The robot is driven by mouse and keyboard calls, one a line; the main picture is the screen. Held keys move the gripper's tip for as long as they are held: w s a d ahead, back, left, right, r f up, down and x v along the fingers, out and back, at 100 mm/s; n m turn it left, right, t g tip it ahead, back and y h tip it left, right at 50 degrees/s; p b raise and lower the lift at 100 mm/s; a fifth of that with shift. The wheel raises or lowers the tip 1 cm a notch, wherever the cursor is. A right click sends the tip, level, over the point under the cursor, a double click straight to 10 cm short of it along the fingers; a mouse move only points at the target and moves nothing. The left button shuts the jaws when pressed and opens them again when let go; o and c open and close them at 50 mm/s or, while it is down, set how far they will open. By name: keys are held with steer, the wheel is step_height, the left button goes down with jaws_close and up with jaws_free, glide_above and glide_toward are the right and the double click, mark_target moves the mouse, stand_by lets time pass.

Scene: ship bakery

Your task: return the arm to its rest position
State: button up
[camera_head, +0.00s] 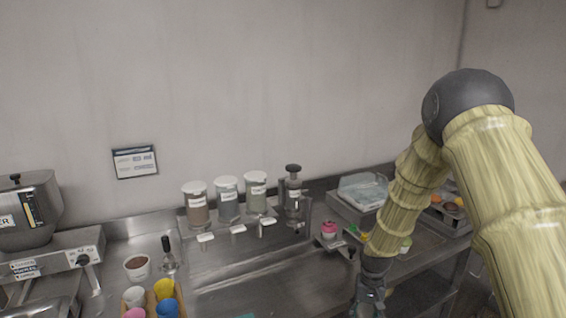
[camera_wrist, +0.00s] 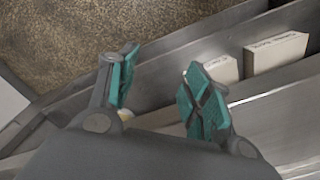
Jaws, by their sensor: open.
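My gripper (camera_wrist: 158,90) is open and empty, its two teal-padded fingers spread apart in the wrist view. In the head view my arm is raised at the right and bends down, with the gripper (camera_head: 371,300) at the bottom edge, partly cut off. The gripper is at the front side of the steel counter (camera_head: 250,285). In the wrist view a metal edge and a brown speckled surface (camera_wrist: 60,40) lie beyond the fingers.
Several labelled dispensers (camera_head: 227,198) stand along the wall. A machine (camera_head: 25,210) is at the left, with a brown-filled cup (camera_head: 137,268) and coloured cups (camera_head: 165,290) near it. A tray (camera_head: 362,192) is behind my arm. White labelled blocks (camera_wrist: 275,52) show in the wrist view.

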steer(key=s+a+f+n+b, duration=0.1)
steer(key=s+a+f+b, duration=0.1)
steer(key=s+f, duration=1.95)
steer(key=s+f+n+b, duration=0.1)
steer(key=s, duration=1.9)
steer(key=shift+s+d, duration=0.15)
steer(key=shift+s, duration=0.25)
